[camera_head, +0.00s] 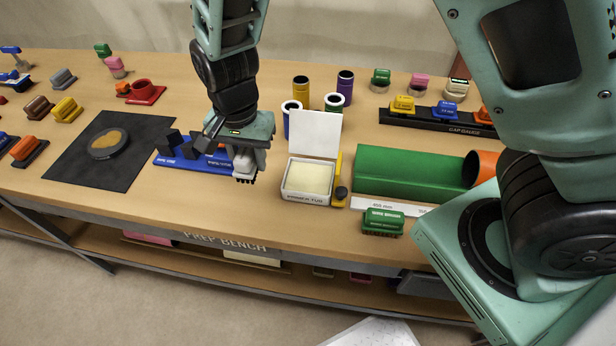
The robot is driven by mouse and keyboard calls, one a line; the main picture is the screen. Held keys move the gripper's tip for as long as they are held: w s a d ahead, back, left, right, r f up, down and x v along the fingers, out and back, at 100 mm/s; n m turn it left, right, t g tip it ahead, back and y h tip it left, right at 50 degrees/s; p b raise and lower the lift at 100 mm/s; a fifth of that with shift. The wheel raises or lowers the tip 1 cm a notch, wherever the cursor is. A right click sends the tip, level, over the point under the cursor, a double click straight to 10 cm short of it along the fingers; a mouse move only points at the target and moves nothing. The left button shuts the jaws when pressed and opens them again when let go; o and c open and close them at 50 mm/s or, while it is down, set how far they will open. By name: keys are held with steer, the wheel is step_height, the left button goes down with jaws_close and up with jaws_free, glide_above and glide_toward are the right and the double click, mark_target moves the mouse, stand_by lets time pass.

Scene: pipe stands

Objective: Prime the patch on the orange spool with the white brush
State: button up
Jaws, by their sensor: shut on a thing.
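My gripper (240,153) is over the bench left of the primer tub, shut on the white brush (246,165). Its dark bristles point down, above the bench front; whether they carry primer I cannot tell. The white primer tub (295,193) stands with its lid raised at the back and pale cream primer inside. An orange cylinder (482,167), probably the orange spool, lies at the right end of a long green block (405,172). My arm hides its right part, and no patch shows on it.
A blue pipe vise (188,161) sits just left of my gripper. A green brush (383,221) lies before the green block. Several upright coloured cylinders (301,91) stand behind the tub. A black mat (75,175) holds a round dish. The front strip of the bench is mostly clear.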

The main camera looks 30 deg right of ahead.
steer(key=shift+d, duration=0.1)
steer(key=s+d+p, duration=0.2)
steer(key=d+p, duration=0.3)
steer(key=d, duration=0.7)
steer(key=b, duration=0.5)
glide_above(309, 178)
step_height(309, 178, down, 5)
steer(key=shift+f, duration=0.15)
steer(key=shift+f+b, duration=0.5)
steer(key=shift+f, duration=0.35)
steer(key=o, duration=1)
steer(key=shift+c, duration=0.2)
steer(key=c, duration=0.4)
steer(key=shift+o, duration=0.2)
steer(key=shift+r+p, duration=0.5)
steer(key=shift+p, duration=0.05)
